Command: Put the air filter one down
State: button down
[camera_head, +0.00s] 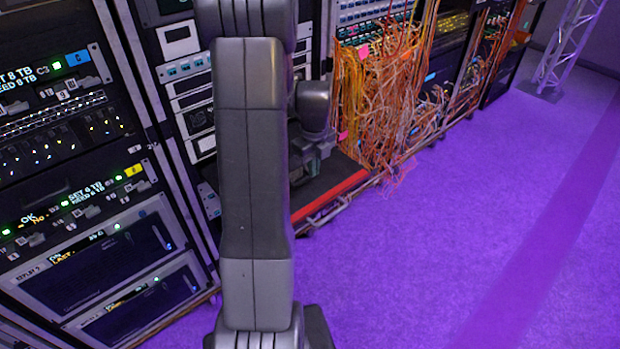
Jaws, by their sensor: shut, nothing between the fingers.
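My arm runs down the middle of the camera_head view and covers part of the racks. Past its forearm, the dark end of my gripper (318,146) shows only in part, close to the rack front above a black slab with a red front edge (335,193). The gripper is shut, and I see nothing held in it. Its fingertips are mostly hidden behind the arm. I cannot pick out any thing that is clearly the air filter; the slab's left part is hidden by my arm.
Racks with labelled, lit panels (70,195) stand close on the left. A dense tangle of orange cables (385,100) hangs from the rack right of my arm, down to the floor. A metal truss (568,45) stands at the far right. The purple floor (450,235) is clear.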

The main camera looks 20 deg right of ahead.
jog(key=shift+r, duration=2.1)
notch_tip(320, 180, down, 9)
jog(key=shift+s+r, duration=0.1)
jog(key=shift+r, duration=0.05)
jog(key=shift+w+a+f, duration=0.25)
jog(key=shift+w+f, duration=0.1)
jog(key=shift+w, duration=0.2)
jog(key=shift+w+a+f, duration=0.2)
jog(key=shift+w+f, duration=0.15)
jog(key=shift+w, duration=0.15)
jog(key=shift+w+a, duration=0.1)
jog(key=shift+w, duration=0.25)
